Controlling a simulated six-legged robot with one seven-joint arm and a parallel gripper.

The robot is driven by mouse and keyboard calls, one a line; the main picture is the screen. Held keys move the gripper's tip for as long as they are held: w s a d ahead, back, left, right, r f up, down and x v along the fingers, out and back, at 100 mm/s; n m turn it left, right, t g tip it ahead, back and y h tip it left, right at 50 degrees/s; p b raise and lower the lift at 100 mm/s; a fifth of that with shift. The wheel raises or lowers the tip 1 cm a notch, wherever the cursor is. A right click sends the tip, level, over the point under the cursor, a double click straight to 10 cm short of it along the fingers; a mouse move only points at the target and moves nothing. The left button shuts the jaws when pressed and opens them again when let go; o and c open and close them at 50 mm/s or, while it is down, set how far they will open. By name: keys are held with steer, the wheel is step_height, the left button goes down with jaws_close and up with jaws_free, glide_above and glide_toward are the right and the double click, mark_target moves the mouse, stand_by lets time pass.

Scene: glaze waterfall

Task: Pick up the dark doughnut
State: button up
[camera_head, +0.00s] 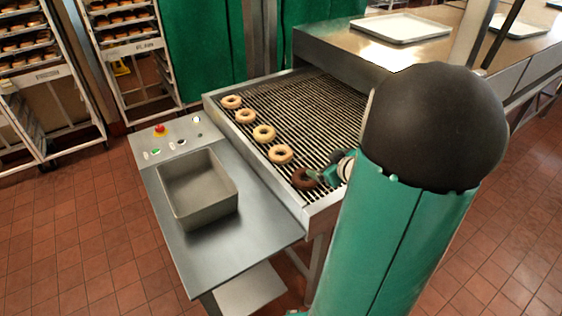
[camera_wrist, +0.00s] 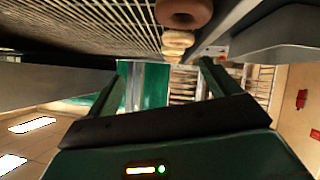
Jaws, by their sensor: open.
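The dark doughnut (camera_head: 302,180) lies on the wire conveyor grate, at the near end of a row of doughnuts. My gripper (camera_head: 318,176) is low at its right side in the head view, very close to it, and partly overlaps it. Whether they touch cannot be told. In the wrist view, which looks upside down, the dark doughnut (camera_wrist: 184,11) is at the top edge, partly cut off. There my gripper (camera_wrist: 163,75) shows two spread fingers with nothing between them, and the doughnut lies outside them.
Several pale doughnuts (camera_head: 264,133) continue the row along the grate's left side. A metal rail (camera_head: 262,153) borders the grate. A steel table with an empty grey bin (camera_head: 197,188) stands at left. A hooded machine with a white tray (camera_head: 400,28) is behind.

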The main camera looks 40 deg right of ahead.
mark_target(311, 180)
steer(key=s+f+t+y, duration=0.2)
steer(key=s+f+y, duration=0.25)
steer(key=s, duration=0.35)
steer(key=shift+h, duration=0.35)
steer(key=x, duration=1.4)
steer(key=shift+w+a+f, duration=0.1)
steer(key=shift+w, duration=0.1)
steer(key=shift+c, duration=0.4)
steer(key=c, duration=0.5)
steer(key=shift+c, duration=0.2)
